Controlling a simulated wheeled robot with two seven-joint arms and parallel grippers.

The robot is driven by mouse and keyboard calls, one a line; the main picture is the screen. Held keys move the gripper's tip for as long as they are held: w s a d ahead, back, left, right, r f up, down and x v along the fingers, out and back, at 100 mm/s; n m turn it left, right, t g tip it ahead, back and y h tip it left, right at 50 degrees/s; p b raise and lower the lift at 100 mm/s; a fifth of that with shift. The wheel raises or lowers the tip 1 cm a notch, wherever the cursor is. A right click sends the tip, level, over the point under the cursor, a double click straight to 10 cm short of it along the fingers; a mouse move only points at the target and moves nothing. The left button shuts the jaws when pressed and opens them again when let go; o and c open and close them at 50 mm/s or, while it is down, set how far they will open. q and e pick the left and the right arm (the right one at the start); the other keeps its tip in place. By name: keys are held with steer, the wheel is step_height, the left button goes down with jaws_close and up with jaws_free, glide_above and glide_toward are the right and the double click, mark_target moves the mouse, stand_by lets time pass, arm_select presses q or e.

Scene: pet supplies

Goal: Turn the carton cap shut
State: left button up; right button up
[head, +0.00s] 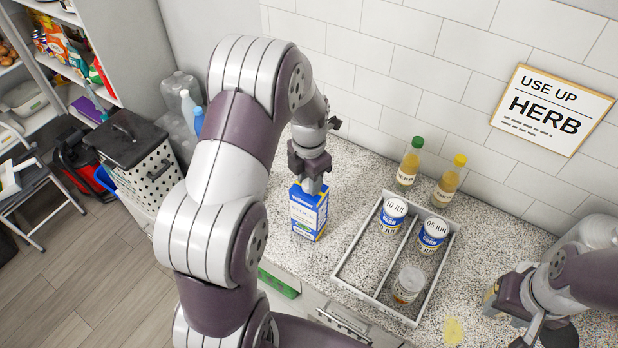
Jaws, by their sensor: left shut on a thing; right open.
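A blue and white carton (306,215) stands upright on the speckled counter, left of the tray. My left gripper (311,180) points down onto the carton's top and is shut on its cap. The fingers hide nearly all of the cap, so I cannot tell how far it is turned. My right gripper (508,310) is open, low over the counter at the far right, well away from the carton.
A divided tray (343,270) holds two white-lidded blue tins (393,213) (433,235) and a jar (408,284). Green-capped (409,166) and yellow-capped (447,182) bottles stand behind. A yellowish patch (453,331) marks the front counter. A "USE UP HERB" sign (550,110) hangs behind.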

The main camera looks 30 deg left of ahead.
arm_select(q)
steer(key=shift+m, duration=0.5)
stand_by(1.1)
steer(key=o, duration=1)
steer(key=shift+o, duration=0.2)
steer(key=shift+r, duration=0.35)
step_height(320, 180, up, 6)
steer(key=shift+w+r+b, duration=0.1)
steer(key=shift+b, duration=1.15)
step_height(320, 180, up, 6)
steer(key=p, duration=0.3)
steer(key=shift+p, duration=0.3)
